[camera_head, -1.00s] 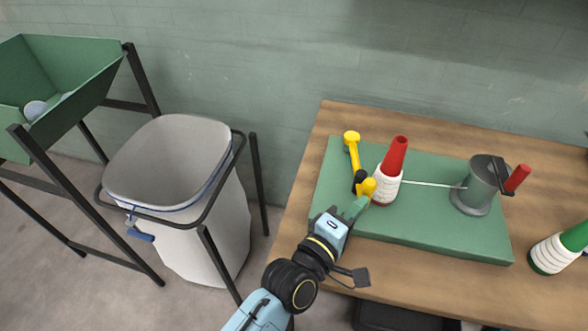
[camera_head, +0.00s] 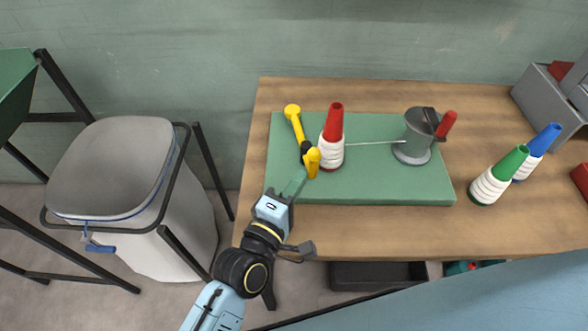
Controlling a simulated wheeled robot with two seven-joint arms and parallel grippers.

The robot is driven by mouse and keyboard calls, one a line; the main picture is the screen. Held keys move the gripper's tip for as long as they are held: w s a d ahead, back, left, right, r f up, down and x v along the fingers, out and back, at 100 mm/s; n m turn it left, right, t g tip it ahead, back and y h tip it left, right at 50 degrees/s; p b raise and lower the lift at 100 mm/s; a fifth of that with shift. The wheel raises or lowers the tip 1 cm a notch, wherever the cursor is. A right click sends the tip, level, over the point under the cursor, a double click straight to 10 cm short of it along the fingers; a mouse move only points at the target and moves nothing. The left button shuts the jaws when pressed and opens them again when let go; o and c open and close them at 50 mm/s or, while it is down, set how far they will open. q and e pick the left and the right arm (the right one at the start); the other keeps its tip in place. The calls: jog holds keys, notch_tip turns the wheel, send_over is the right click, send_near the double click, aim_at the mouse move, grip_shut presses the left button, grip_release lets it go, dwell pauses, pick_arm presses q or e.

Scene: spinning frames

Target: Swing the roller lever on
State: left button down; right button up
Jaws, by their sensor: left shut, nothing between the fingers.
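The yellow roller lever (camera_head: 297,122) stands at the left end of the green base board (camera_head: 390,188). It has a yellow end at the back, a black middle and a yellow knob (camera_head: 312,162) at the front. A red cone with white thread (camera_head: 332,140) stands just right of it. A thread runs from the cone to a grey drum (camera_head: 414,137) with a red handle (camera_head: 446,124). My left gripper (camera_head: 297,184) is shut and empty, its tips close to the front knob; I cannot tell whether they touch. My right gripper is not in view.
A green-topped cone (camera_head: 499,176) and a blue-topped cone (camera_head: 537,152) stand on the wooden table (camera_head: 350,232) at the right. A grey box (camera_head: 550,100) is at the far right. A white bin (camera_head: 120,170) stands left of the table.

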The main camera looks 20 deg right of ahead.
pick_arm(q)
jog(key=s+a, duration=0.1)
jog(key=s, duration=0.9)
jog(key=shift+a+p, duration=0.35)
jog(key=shift+a, duration=0.05)
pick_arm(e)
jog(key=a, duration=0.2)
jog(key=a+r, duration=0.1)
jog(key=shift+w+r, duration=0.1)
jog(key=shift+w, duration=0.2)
pick_arm(q)
jog(key=shift+s, duration=0.1)
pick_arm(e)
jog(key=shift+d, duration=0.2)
